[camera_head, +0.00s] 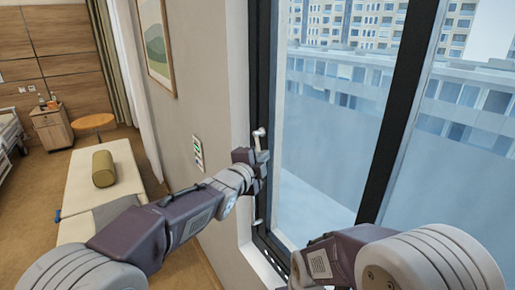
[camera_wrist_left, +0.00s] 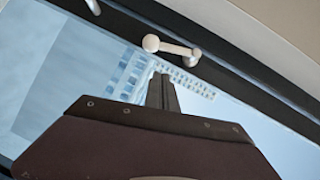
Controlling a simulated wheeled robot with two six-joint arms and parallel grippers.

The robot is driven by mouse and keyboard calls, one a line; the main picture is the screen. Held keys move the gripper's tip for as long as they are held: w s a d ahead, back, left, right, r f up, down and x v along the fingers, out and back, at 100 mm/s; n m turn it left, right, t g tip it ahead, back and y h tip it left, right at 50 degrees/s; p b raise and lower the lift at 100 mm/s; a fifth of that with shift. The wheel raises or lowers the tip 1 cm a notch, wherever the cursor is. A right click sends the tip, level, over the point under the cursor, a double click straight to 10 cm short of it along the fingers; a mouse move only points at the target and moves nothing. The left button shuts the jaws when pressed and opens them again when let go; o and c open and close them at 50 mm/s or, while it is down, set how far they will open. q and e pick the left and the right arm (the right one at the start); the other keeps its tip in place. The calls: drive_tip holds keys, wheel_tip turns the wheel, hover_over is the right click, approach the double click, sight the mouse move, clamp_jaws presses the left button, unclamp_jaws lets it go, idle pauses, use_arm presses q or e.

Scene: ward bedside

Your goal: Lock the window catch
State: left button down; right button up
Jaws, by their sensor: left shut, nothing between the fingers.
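The window catch (camera_head: 259,139) is a pale handle with a round knob on the dark window frame (camera_head: 262,80). In the left wrist view the catch (camera_wrist_left: 174,48) shows its knob at the left and its mount on the frame at the right. My left gripper (camera_head: 262,157) is at the frame, just below the catch in the head view. In the wrist view its fingers (camera_wrist_left: 161,80) are shut and empty, with the tips just short of the handle. I cannot tell whether they touch it. My right arm shows at the lower right, its gripper out of view.
A second pale fitting (camera_head: 258,222) sits lower on the frame. A wall panel (camera_head: 197,153) is left of the window. A padded bench (camera_head: 120,160) with a green bolster (camera_head: 103,169) stands along the wall. A dark mullion (camera_head: 398,110) divides the glass.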

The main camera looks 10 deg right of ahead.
sight(259, 145)
use_arm(q)
drive_tip(key=w, duration=0.1)
drive_tip(key=w+p, duration=0.1)
drive_tip(key=w+f+p, duration=0.1)
drive_tip(key=w, duration=0.1)
drive_tip(key=shift+a, duration=0.25)
drive_tip(key=m+t+b, duration=0.1)
drive_tip(key=b, duration=0.4)
drive_tip(key=w+f+m+b, duration=0.1)
drive_tip(key=b, duration=0.5)
drive_tip(key=shift+w+a+m+t+h, duration=0.15)
drive_tip(key=shift+a+m+t+h, duration=0.1)
drive_tip(key=shift+m+t+h, duration=0.15)
drive_tip(key=shift+f, duration=0.15)
